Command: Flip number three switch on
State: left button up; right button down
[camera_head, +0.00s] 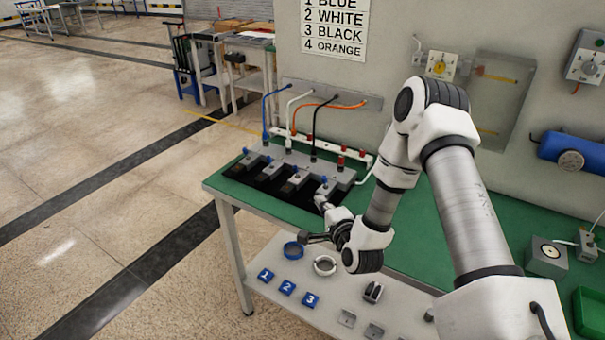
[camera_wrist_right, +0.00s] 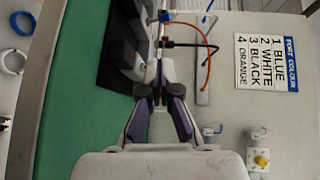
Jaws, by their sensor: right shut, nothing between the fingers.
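The grey switch panel (camera_head: 300,170) stands on the green bench with a row of blue-tipped levers. The third lever from the left (camera_head: 295,168) lies near the black cable (camera_head: 315,130), which runs down to the panel. Whether any lever is on is too small to tell. My right gripper (camera_head: 320,201) is low by the panel's near right end, pointing toward it. In the right wrist view its fingers (camera_wrist_right: 160,70) are shut and empty beside the dark panel (camera_wrist_right: 122,45); contact cannot be told. My left gripper is not in view.
A wall sign (camera_head: 335,28) lists 1 blue, 2 white, 3 black, 4 orange. Blue, white and orange cables rise behind the panel. A lower shelf (camera_head: 262,300) holds rings and numbered blue tags. The green bench top (camera_head: 410,245) has bare room on the right.

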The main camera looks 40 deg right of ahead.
jog(key=p, duration=0.1)
send_near(296, 171)
jog(key=p+x, duration=0.2)
jog(key=x, duration=0.5)
jog(key=shift+p, duration=0.4)
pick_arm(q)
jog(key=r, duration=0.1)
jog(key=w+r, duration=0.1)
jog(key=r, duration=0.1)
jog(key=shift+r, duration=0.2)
pick_arm(e)
jog(key=shift+s, duration=0.1)
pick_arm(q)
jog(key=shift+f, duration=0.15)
pick_arm(e)
jog(key=shift+d, duration=0.1)
